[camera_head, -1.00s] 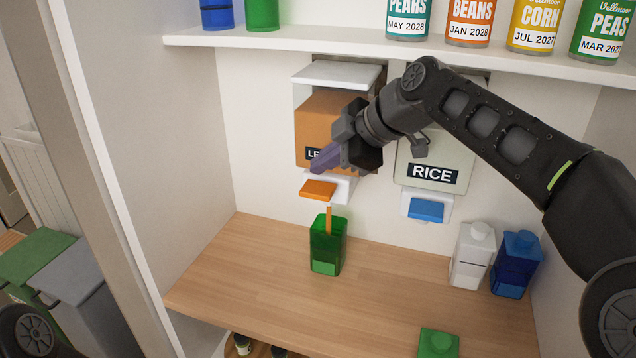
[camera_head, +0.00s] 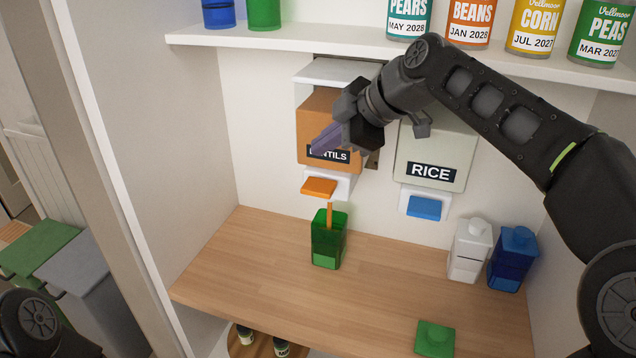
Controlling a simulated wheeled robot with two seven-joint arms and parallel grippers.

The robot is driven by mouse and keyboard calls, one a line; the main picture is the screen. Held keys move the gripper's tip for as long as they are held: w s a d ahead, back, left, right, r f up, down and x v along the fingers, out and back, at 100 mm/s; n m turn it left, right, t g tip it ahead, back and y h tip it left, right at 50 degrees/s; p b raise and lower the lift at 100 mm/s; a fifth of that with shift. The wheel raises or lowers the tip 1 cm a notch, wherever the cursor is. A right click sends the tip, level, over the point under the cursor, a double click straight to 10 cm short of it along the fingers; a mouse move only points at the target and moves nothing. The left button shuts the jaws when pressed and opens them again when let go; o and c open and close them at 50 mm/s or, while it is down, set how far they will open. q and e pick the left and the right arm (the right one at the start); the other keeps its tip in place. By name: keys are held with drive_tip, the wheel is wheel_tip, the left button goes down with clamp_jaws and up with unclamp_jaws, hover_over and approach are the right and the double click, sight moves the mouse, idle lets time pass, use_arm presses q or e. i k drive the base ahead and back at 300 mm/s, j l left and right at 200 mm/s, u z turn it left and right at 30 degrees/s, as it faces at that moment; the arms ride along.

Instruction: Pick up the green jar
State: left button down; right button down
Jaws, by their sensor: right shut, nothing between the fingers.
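The green jar (camera_head: 328,240) stands upright and open on the wooden counter, below the lentils dispenser (camera_head: 325,118). An orange stream (camera_head: 329,216) runs from the dispenser's orange lever (camera_head: 319,187) down into the jar. A green lid (camera_head: 434,339) lies apart from it at the counter's front. My right gripper (camera_head: 322,146) is shut and empty, in front of the dispenser's label and above the lever, clear of the jar. My left gripper is out of view; only a dark part of my left arm shows at the lower left.
A rice dispenser (camera_head: 432,150) with a blue lever (camera_head: 424,207) hangs to the right. A white jar (camera_head: 468,252) and a blue jar (camera_head: 513,262) stand at the counter's right. Cans (camera_head: 535,25) line the shelf (camera_head: 300,45) above. The counter left of the green jar is clear.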

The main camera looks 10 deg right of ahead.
sight(328, 248)
drive_tip(key=k, duration=1)
